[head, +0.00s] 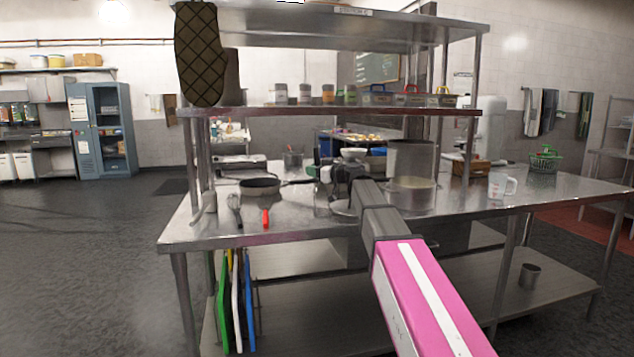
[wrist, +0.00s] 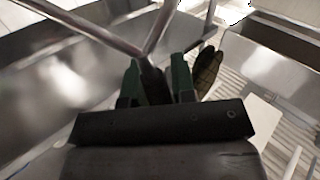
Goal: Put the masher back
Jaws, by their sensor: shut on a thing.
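My gripper (wrist: 155,88) is shut on the masher (wrist: 160,36), with its green fingertips on either side of the dark handle. Two metal rods of the masher spread from the handle toward the top of the wrist view. Its far end is not clear there. In the head view, my gripper (head: 338,180) is over the middle of the steel table (head: 300,225), left of a large steel pot (head: 411,165). It is small and partly hidden by my arm there, and I cannot make out the masher in that view.
A frying pan (head: 260,186), a whisk (head: 234,207) and a red-handled utensil (head: 266,218) lie at the table's left. A measuring cup (head: 501,186) and green basket (head: 544,160) stand right. A shelf (head: 330,112) spans above; a patterned mitt (head: 200,55) hangs left.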

